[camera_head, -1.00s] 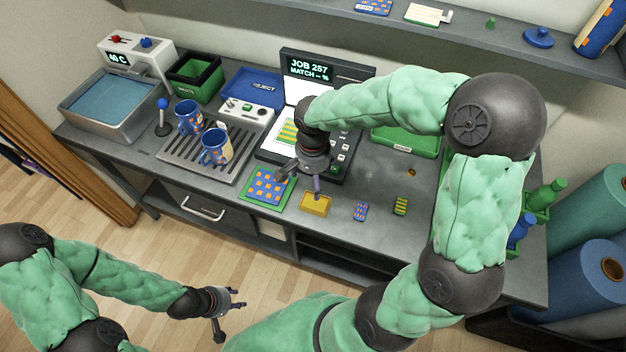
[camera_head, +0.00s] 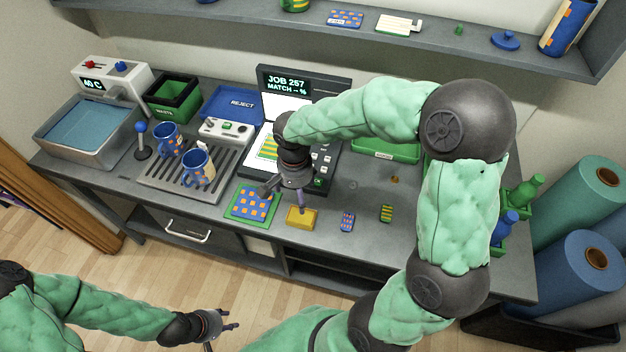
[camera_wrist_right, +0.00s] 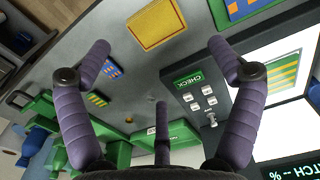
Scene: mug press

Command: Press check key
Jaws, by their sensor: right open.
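The check key (camera_wrist_right: 187,80) is a green key lettered CHECK on the dark keypad of the job machine, clear of my fingers in the right wrist view. In the head view a green key (camera_head: 318,182) shows at the near end of that keypad, just right of my right gripper. My right gripper (camera_head: 284,197) is open and empty, fingers pointing down above the front of the bench, between the patterned card and the yellow block. Its spread fingers also show in the wrist view (camera_wrist_right: 158,62). My left gripper (camera_head: 218,327) is open and empty, away from the bench over the floor.
The machine's screen (camera_head: 287,85) reads JOB 257. Near my right gripper are a yellow block (camera_head: 302,218), a blue-orange card on green (camera_head: 252,204) and two small patterned pieces (camera_head: 347,221). Two mugs (camera_head: 198,168) stand on a rack at left. A shelf (camera_head: 310,28) runs behind.

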